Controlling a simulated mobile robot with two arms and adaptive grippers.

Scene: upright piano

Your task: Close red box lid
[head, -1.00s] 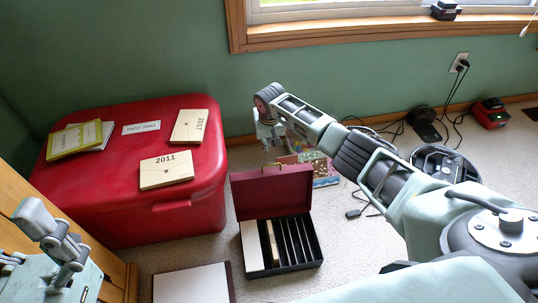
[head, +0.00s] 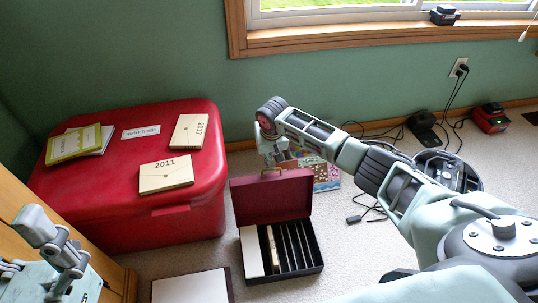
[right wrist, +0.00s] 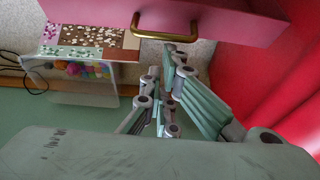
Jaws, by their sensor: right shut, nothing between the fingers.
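The small dark red box (head: 318,262) stands on the carpet with its lid (head: 272,198) raised upright. Its dark inside has several narrow slots and a pale strip. The lid and its brass handle (right wrist: 166,37) show at the top of the right wrist view. My right gripper (head: 277,160) is behind the raised lid, close to its top edge, shut and empty. In the right wrist view the fingers (right wrist: 172,55) point at the lid near the handle; I cannot tell whether they touch it. My left arm's end (head: 52,238) shows at the lower left, its fingers unclear.
A white-topped panel (head: 190,288) lies in front. A colourful patterned item (head: 325,172) and cables lie behind the box. A window sill is above.

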